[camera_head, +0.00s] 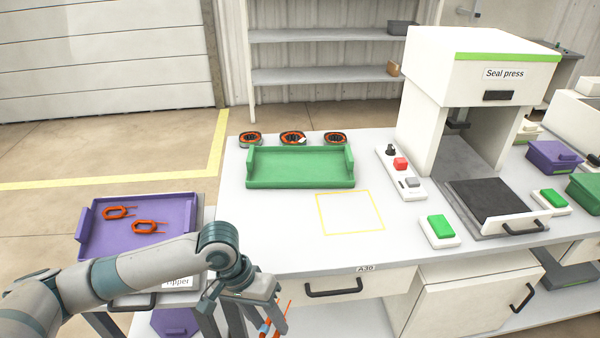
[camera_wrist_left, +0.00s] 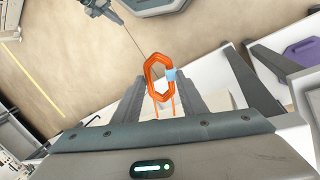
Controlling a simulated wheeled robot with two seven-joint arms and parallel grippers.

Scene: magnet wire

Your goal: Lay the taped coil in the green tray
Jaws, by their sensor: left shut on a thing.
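My left gripper (camera_head: 257,318) is in front of the bench's front edge at the bottom of the head view. It is shut on an orange wire coil (camera_wrist_left: 150,82) with a light blue tape patch, which shows between its fingers in the left wrist view. In the head view the coil (camera_head: 264,329) is mostly hidden by the fingers. Its two wire ends point back toward the palm in the wrist view. The green tray (camera_head: 300,183) lies empty on the bench, behind and to the right of the gripper.
A purple tray (camera_head: 180,205) at left holds two orange coils. Three round orange-and-black parts (camera_head: 293,138) stand behind the green tray. A yellow-outlined square (camera_head: 349,212) on the bench is clear. A button box (camera_head: 400,172) and the seal press (camera_head: 470,75) stand to the right.

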